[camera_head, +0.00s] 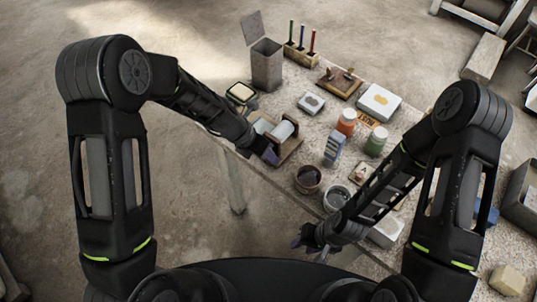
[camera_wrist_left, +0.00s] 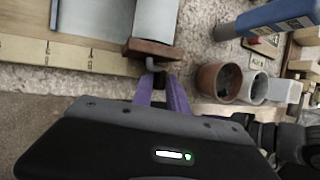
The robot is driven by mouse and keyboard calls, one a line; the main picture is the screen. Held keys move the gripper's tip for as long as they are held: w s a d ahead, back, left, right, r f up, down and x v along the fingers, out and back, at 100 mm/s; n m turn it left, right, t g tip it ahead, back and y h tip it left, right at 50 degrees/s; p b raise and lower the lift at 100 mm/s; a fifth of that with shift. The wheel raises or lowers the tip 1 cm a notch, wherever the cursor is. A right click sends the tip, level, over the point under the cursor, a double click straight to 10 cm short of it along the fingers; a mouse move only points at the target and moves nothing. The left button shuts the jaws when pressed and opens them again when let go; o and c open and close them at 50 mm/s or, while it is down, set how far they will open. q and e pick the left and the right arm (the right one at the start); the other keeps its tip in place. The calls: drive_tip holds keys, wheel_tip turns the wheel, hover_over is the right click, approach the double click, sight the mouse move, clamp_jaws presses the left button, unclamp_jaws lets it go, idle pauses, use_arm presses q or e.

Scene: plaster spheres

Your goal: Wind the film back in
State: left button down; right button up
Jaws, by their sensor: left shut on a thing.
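A pale film roll (camera_head: 285,130) sits in a wooden stand at the left part of the table. In the left wrist view the roll (camera_wrist_left: 157,18) has a brown wooden end block (camera_wrist_left: 151,49), and a grey sheet of film (camera_wrist_left: 95,18) lies out flat to its left over a marked wooden strip (camera_wrist_left: 60,56). A bent metal crank (camera_wrist_left: 152,66) sticks out from the end block. My left gripper (camera_head: 271,158) is shut on the crank; its purple fingers (camera_wrist_left: 160,88) partly hide it. My right gripper (camera_head: 308,243) is low, off the table's front edge, its fingers apart and empty.
A brown pot (camera_head: 308,180) and a grey pot (camera_head: 337,197) stand right of the stand. A blue-and-white box (camera_head: 334,148), an orange jar (camera_head: 347,121) and a green jar (camera_head: 376,141) stand behind them. A tall open bin (camera_head: 267,66) is at the back left.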

use_arm(q)
drive_tip(key=shift+f+t+y, duration=0.1)
drive_tip(key=shift+t+y, duration=0.3)
drive_tip(key=shift+y, duration=0.2)
drive_tip(key=c, duration=1.6)
unclamp_jaws()
drive_tip(key=shift+a, duration=0.1)
drive_tip(key=shift+v, duration=3.9)
